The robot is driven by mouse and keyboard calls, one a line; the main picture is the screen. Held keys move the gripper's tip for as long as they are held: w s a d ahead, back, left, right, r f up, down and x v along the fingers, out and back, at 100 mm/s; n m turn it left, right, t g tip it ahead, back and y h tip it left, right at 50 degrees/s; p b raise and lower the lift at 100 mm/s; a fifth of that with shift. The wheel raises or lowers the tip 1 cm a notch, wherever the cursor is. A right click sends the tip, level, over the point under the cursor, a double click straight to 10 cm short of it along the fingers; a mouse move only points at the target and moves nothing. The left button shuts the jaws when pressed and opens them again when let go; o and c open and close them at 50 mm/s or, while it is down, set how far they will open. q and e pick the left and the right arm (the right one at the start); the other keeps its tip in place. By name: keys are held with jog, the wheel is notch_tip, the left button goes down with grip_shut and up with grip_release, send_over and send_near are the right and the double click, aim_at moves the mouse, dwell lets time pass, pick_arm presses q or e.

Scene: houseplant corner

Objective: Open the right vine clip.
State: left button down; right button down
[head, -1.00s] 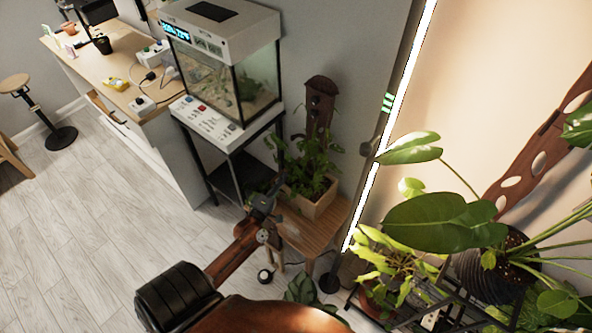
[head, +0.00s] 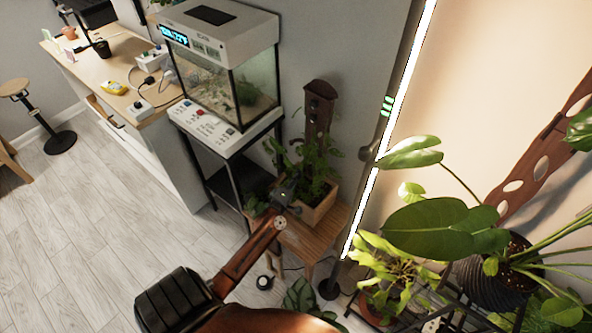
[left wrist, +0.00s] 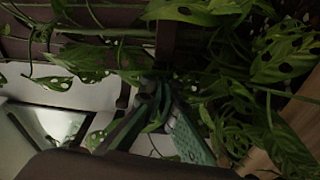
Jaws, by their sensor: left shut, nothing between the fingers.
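A leafy vine plant (head: 318,168) grows in a wooden planter box (head: 322,212) in front of a dark brown post (head: 319,108). I cannot pick out the right vine clip in either view; leaves hide much of the post. My left gripper (head: 284,192) is at the left front of the plant, among its lower leaves. In the left wrist view its fingers (left wrist: 158,88) meet at their tips, shut with nothing between them. Perforated vine leaves (left wrist: 285,55) hang close around the fingers, and dark brown slats show behind. My right gripper is not in view.
The planter stands on a small wooden table (head: 335,235). A glass tank (head: 235,85) on a dark stand is close on the left. A bright light bar (head: 393,125) and large-leaved plants (head: 430,226) are on the right.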

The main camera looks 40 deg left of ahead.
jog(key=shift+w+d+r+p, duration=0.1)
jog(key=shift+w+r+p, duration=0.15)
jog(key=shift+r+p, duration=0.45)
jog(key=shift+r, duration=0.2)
